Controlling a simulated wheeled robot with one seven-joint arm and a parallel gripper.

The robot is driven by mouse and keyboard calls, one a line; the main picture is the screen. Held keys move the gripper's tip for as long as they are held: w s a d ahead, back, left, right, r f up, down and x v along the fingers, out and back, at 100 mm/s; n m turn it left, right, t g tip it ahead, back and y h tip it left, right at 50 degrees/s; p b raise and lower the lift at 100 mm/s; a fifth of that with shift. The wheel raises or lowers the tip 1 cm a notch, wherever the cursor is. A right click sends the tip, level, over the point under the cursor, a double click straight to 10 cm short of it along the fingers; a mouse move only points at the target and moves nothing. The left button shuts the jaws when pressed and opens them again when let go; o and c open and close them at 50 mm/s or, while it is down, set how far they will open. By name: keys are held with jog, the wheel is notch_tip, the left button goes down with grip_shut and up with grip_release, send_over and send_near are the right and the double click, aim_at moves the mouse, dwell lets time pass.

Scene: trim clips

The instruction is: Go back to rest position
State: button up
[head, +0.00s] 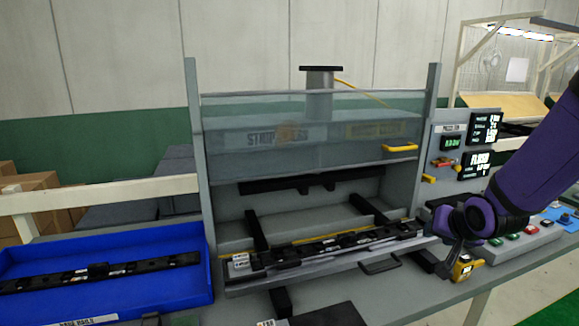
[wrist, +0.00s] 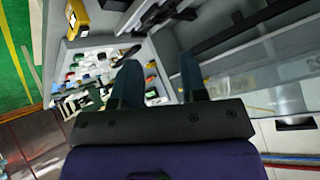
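My purple arm reaches in from the right in the head view. My gripper (head: 447,256) points down beside the right end of the press fixture. In the wrist view my gripper (wrist: 160,78) has its two dark fingers apart, with nothing held between them. A black rail (head: 345,241) with clips lies along the fixture (head: 320,262), below a clear guard panel (head: 310,130). The gripper hides part of the bench at the fixture's right end.
A blue tray (head: 175,240) holding another black rail stands at the left. A yellow device (head: 463,268) sits close to my gripper. A control panel (head: 466,150) with screens and a button box (head: 515,242) stand at the right.

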jog(key=s+a+r+n+g, duration=0.1)
jog(key=s+r+n+g, duration=0.1)
jog(key=s+r, duration=0.6)
jog(key=s+a+r+n+g, duration=0.2)
jog(key=s+r, duration=0.6)
jog(key=s, duration=0.8)
jog(key=shift+s+a+r+n, duration=0.15)
jog(key=shift+s+r+n, duration=0.1)
jog(key=shift+r+n, duration=0.05)
dwell(0.6)
